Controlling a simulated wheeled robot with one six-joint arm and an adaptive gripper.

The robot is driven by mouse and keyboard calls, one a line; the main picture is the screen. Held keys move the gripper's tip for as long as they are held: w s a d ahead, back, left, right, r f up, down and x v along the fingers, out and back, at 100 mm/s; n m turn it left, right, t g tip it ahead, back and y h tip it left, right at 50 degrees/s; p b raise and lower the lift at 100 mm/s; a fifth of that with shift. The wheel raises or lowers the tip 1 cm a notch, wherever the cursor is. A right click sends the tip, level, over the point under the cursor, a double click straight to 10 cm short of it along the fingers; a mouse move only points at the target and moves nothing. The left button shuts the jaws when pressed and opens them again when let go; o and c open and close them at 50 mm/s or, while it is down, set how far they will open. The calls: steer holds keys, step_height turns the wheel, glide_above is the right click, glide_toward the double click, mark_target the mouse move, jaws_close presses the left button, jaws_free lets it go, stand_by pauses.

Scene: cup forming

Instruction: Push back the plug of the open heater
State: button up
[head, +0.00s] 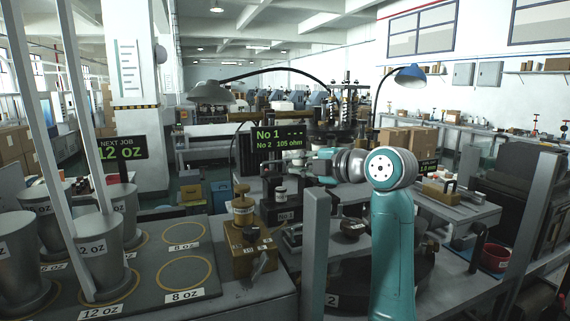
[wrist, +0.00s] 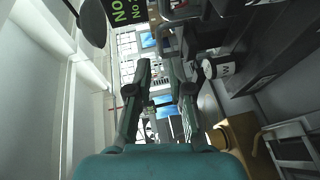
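A dark display (head: 279,140) reads "No 1" with dashes and "No 2 105 ohm" in green; part of it shows in the wrist view (wrist: 127,10). Below it in the head view is a dark block with a pale label (head: 286,216), apparently "No 1", and a small white-and-black cylinder (head: 281,193) above it. I cannot make out the heater plug for certain. My gripper (head: 312,167) is near the display's lower right, small and partly blended with the machinery. In the wrist view my gripper (wrist: 161,66) has its two fingers apart, with nothing visible between them.
A brass-coloured weight-like fixture (head: 243,238) stands left of the labelled block. Metal cups (head: 98,255) stand on a grey board (head: 150,280) with ringed spots at left. A grey post (head: 315,250) rises in front. A labelled white cylinder (wrist: 218,67) is right of the fingers.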

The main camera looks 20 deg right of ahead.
steer(key=shift+v, duration=2.1)
